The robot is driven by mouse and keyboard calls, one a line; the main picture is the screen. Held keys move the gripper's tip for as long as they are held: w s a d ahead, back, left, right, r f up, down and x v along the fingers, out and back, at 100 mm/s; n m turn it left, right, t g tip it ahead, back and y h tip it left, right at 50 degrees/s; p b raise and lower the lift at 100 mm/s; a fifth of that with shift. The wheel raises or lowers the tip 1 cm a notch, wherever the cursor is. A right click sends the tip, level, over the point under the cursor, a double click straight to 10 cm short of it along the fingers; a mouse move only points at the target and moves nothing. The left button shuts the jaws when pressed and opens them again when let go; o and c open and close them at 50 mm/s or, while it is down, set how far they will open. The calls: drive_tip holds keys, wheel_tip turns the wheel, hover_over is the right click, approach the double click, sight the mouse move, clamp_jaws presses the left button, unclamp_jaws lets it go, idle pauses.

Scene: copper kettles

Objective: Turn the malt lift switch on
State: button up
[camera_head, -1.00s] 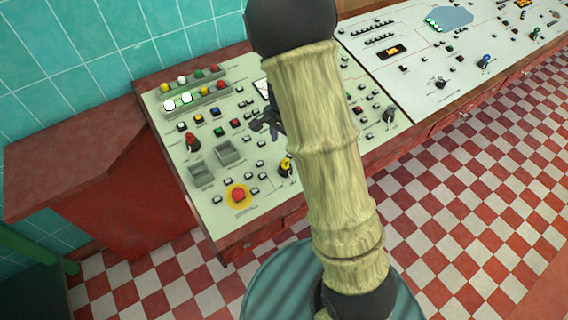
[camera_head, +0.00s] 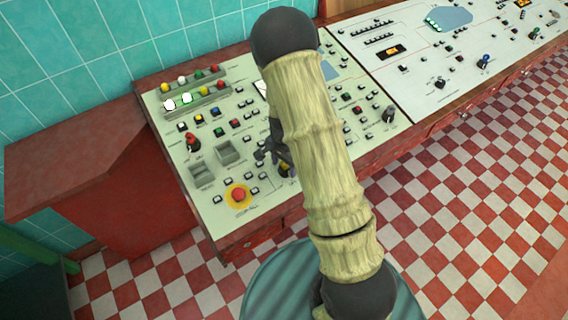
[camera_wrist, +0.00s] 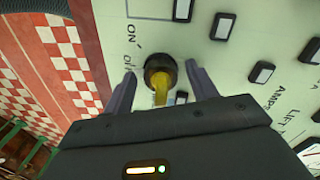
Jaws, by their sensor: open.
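A yellow rotary switch on a round black base (camera_wrist: 160,77) sits on the pale control panel, between and just beyond my two fingers in the wrist view. The lettering "ON" is printed on the panel up and left of it, with more print below that word, partly hidden by a finger. In the head view the yellow switch (camera_head: 284,170) is near the panel's front edge, partly hidden by my arm. My gripper (camera_wrist: 161,72) is open, with one finger on each side of the switch. It also shows in the head view (camera_head: 264,157), small and dark. Contact cannot be told.
Small black-framed buttons (camera_wrist: 222,26) lie close to the right. A red stop button on a yellow ring (camera_head: 238,195) stands left of the switch, and a red-handled switch (camera_head: 193,143) farther back. A second panel (camera_head: 450,60) is at right. The checkered floor (camera_head: 470,200) is clear.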

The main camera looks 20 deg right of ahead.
drive_tip(key=c, duration=1)
drive_tip(key=shift+r+m+p, duration=0.1)
drive_tip(key=shift+m+p, duration=0.3)
drive_tip(key=shift+m, duration=0.5)
drive_tip(key=shift+w+m+p, duration=0.1)
drive_tip(key=shift+m+p, duration=0.5)
drive_tip(key=shift+m, duration=0.8)
drive_tip(key=shift+w+m+p, duration=0.1)
drive_tip(key=shift+m+p, duration=0.7)
drive_tip(key=shift+m, duration=1.5)
drive_tip(key=o, duration=1)
